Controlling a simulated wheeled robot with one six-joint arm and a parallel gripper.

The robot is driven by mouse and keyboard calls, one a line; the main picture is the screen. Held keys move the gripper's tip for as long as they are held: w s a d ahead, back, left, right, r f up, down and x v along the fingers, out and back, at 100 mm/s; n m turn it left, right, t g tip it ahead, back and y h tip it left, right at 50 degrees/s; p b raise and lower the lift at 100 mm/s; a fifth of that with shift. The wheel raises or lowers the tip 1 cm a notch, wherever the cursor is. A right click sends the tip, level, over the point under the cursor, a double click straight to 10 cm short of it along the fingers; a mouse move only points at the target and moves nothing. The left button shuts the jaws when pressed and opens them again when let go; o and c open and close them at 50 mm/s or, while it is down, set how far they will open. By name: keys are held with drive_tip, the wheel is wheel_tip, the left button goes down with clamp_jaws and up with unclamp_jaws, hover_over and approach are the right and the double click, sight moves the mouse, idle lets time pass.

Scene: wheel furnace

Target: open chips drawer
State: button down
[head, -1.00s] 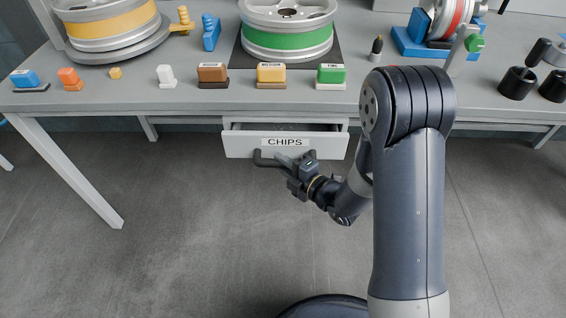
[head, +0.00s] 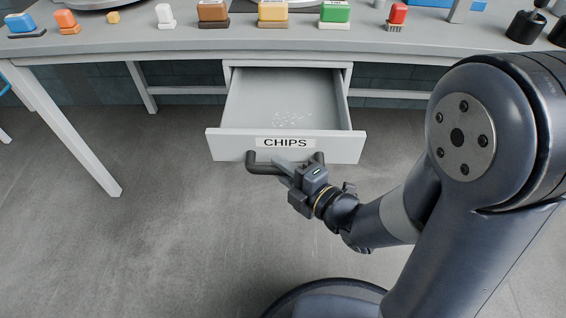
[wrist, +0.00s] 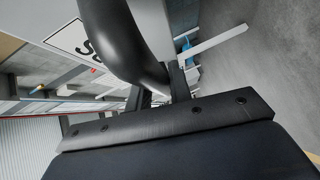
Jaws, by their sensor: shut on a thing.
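The chips drawer (head: 232,143) hangs under the grey workbench and is pulled well out, with a "CHIPS" label on its white front. Its inside shows, with small pale bits on the floor of it. A dark curved handle (head: 262,166) is on the front. My gripper (head: 284,168) is shut on the handle, at the middle of the drawer front. In the wrist view the handle (wrist: 125,40) passes between the fingers, and part of the label (wrist: 80,42) shows behind it. The fingertips are partly hidden.
On the workbench (head: 180,42) stand several brushes and blocks, including an orange one (head: 67,22), a brown one (head: 212,12), a green one (head: 335,12) and a red one (head: 397,14). A table leg (head: 70,135) stands at left. The floor (head: 180,220) before the drawer is clear at left.

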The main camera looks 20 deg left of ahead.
drive_tip(key=shift+s+f, duration=0.1)
drive_tip(key=shift+s, duration=0.1)
drive_tip(key=c, duration=1.3)
unclamp_jaws()
